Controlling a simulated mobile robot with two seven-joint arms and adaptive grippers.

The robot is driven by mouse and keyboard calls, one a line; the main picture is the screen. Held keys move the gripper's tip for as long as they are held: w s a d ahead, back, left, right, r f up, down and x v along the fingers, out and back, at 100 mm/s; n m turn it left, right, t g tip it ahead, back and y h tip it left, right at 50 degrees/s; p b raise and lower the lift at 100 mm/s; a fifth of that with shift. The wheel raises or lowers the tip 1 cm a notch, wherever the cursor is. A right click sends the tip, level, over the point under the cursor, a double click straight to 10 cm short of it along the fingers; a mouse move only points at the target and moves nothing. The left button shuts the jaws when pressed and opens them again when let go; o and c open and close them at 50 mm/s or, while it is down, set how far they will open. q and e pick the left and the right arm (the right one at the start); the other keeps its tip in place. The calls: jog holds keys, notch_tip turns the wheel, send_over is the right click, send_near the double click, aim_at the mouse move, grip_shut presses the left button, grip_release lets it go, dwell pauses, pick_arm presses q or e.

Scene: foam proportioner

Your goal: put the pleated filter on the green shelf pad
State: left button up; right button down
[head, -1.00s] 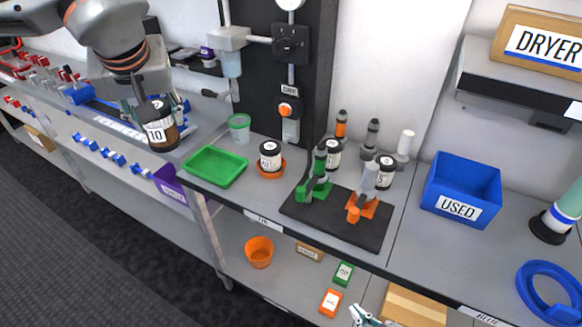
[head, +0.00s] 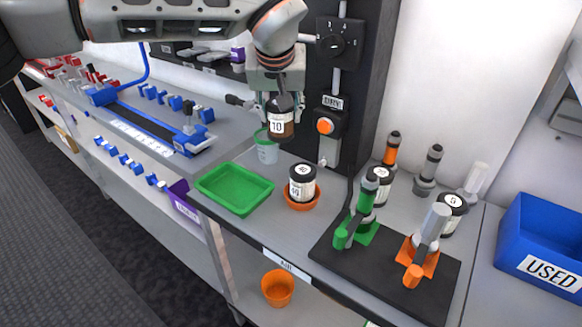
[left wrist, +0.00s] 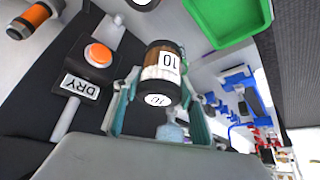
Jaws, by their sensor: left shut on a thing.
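My left gripper (head: 279,97) is shut on a brown jar-like piece (head: 281,125) with a dark top and a white label reading 10. It holds the piece upright in the air, in front of the green cup. The left wrist view shows the piece (left wrist: 163,75) between the two fingers (left wrist: 160,105). I cannot tell any pleats on it. A shallow green tray (head: 235,188), seemingly empty, lies on the bench below and left of the held piece; it also shows in the left wrist view (left wrist: 232,32). No other clear green pad is seen. My right gripper is out of view.
A black-capped jar (head: 302,184) sits in an orange dish beside the tray. The green cup (head: 266,147) stands behind. A black mat (head: 385,270) holds green and orange fixtures. A DRY post with an orange button (head: 325,126) rises close to the gripper. A blue USED bin (head: 543,246) stands right.

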pick_arm(q)
notch_tip(320, 180, down, 13)
jog(key=shift+f+b, duration=0.1)
jog(key=shift+b, duration=0.7)
jog(key=shift+w+f, duration=0.1)
jog(key=shift+f, duration=0.25)
jog(key=shift+r, duration=0.1)
jog(key=o, duration=1.2)
jog(key=shift+c, duration=0.2)
